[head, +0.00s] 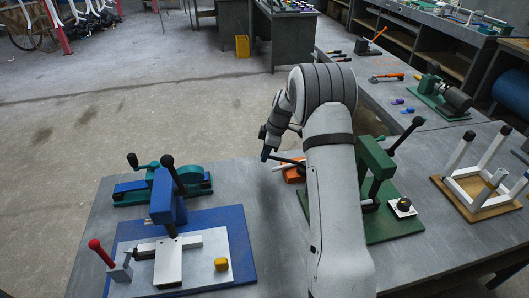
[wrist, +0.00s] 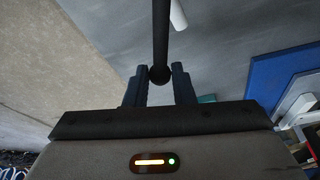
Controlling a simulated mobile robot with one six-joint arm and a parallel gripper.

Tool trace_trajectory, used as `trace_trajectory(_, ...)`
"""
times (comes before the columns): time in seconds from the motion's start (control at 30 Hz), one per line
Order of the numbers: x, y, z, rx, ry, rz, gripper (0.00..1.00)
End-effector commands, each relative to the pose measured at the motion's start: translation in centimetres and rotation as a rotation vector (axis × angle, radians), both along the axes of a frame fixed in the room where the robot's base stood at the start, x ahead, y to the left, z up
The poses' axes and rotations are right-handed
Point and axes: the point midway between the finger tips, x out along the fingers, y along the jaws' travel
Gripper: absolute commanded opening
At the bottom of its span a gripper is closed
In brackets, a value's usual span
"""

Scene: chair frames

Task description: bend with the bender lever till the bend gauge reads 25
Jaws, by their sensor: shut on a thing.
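My gripper (head: 268,154) is at the middle of the bench, just left of my forearm. In the wrist view its two dark fingers (wrist: 160,84) are shut on the ball end of a black lever (wrist: 161,35). The lever runs straight away from the fingers. In the head view part of this lever (head: 287,160) runs right from the fingers and goes behind my arm. An orange body (head: 293,173) shows beside it, mostly hidden by my arm. A pale rod end (wrist: 178,15) shows right of the lever. I cannot make out the bend gauge or its reading.
A blue press-like fixture (head: 168,205) stands on the left of the bench (head: 268,255), with a teal cranked device (head: 190,183) behind it. A green lever press (head: 378,175) stands right of my arm. The bench front between the blue fixture and my arm is bare.

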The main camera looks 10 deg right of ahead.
Motion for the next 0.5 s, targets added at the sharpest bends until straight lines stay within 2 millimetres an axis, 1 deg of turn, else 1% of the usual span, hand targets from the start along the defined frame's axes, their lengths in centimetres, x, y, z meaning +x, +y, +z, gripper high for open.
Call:
trace_trajectory(0.27, -1.8, 0.6, -0.1, 0.000, 0.001, -0.001, 0.10)
trace_trajectory(0.5, -2.1, 0.7, 0.1, 0.000, 0.001, -0.002, 0.10)
